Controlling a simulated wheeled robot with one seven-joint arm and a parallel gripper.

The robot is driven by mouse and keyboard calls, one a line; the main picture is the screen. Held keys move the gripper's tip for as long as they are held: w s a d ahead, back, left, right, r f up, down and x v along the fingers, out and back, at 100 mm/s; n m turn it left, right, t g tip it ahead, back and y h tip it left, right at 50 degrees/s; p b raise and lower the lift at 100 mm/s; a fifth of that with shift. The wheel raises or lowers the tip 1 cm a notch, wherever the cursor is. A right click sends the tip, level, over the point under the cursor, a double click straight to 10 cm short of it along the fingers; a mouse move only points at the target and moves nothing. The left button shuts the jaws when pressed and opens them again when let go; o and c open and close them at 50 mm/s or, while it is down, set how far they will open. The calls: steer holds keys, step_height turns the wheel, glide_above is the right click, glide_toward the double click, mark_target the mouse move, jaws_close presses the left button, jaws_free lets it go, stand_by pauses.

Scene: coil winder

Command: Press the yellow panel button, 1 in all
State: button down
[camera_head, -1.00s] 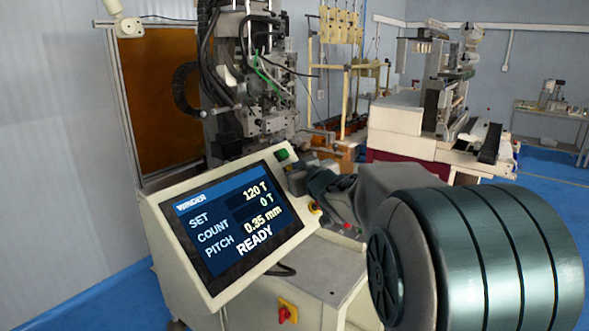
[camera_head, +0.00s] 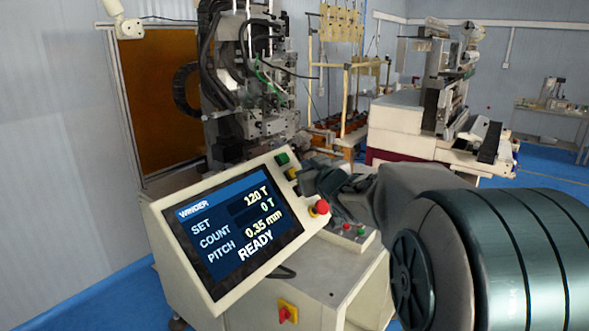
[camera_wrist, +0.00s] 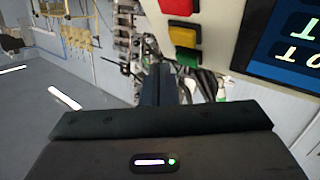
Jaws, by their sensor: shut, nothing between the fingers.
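The yellow button (camera_head: 292,173) is on the right edge of the winder's panel, just below the green button (camera_head: 282,158). The yellow button also shows in the wrist view (camera_wrist: 184,36), between a red button (camera_wrist: 178,6) and a green one (camera_wrist: 188,58). My gripper (camera_head: 302,180) is shut and empty, close to the panel's right edge, just right of and below the yellow button in the head view. In the wrist view, my fingertips (camera_wrist: 160,70) lie left of and below the yellow button, apart from it in the picture. My gripper hides the panel's red button in the head view.
A red mushroom knob (camera_head: 321,206) sticks out at the panel's lower right, below my gripper. The panel screen (camera_head: 232,225) reads READY, with count 0 T. A small box with red and green buttons (camera_head: 350,234) is on the cabinet behind. The winder head (camera_head: 250,80) stands behind the panel.

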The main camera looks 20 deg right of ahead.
steer(key=shift+s+d+r+p, duration=0.75)
steer(key=shift+s+r+p, duration=0.1)
steer(key=shift+s+r, duration=0.2)
steer(key=shift+w, duration=0.1)
steer(key=s+a+f+m+g, duration=0.1)
steer(key=s+f+g, duration=0.3)
steer(key=s, duration=0.6)
steer(key=s+a+f+m+g+h, duration=0.1)
steer(key=s+a+f+g, duration=0.3)
steer(key=s+f, duration=0.3)
steer(key=s+a+f+m+g, duration=0.1)
steer(key=s+a+f+g, duration=0.2)
steer(key=s, duration=1)
step_height(320, 180, down, 3)
steer(key=shift+s+a+r+g+b, duration=0.2)
steer(key=shift+s+g+b, duration=0.15)
steer(key=shift+g, duration=0.65)
